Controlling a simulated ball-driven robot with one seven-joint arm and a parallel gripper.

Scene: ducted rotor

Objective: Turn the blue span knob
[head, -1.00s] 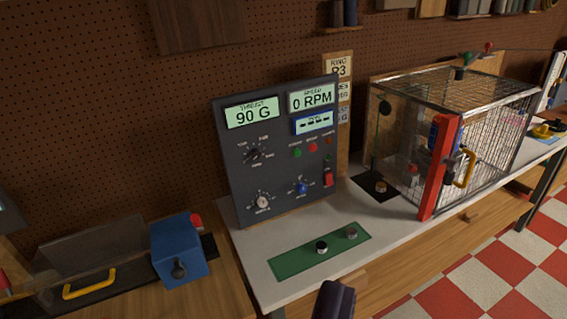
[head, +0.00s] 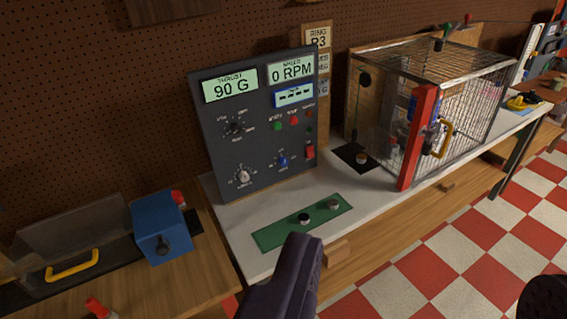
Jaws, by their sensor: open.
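The blue span knob (head: 283,161) is on the lower right of the dark control panel (head: 225,147), left of a red switch. A white knob (head: 243,176) is to its left on the same panel. My gripper (head: 424,264) shows as two dark, widely spaced parts at the bottom of the view, one near the middle and one at the right corner. It is open, with nothing seen between these parts. It appears well in front of the panel and apart from the blue knob.
The panel stands on a white bench top (head: 228,250) with a green plate (head: 268,236) carrying two small round pieces in front. A wire cage (head: 470,95) with a red post (head: 417,137) stands right. A blue box (head: 161,228) sits left. Checkered floor (head: 400,265) is open at lower right.

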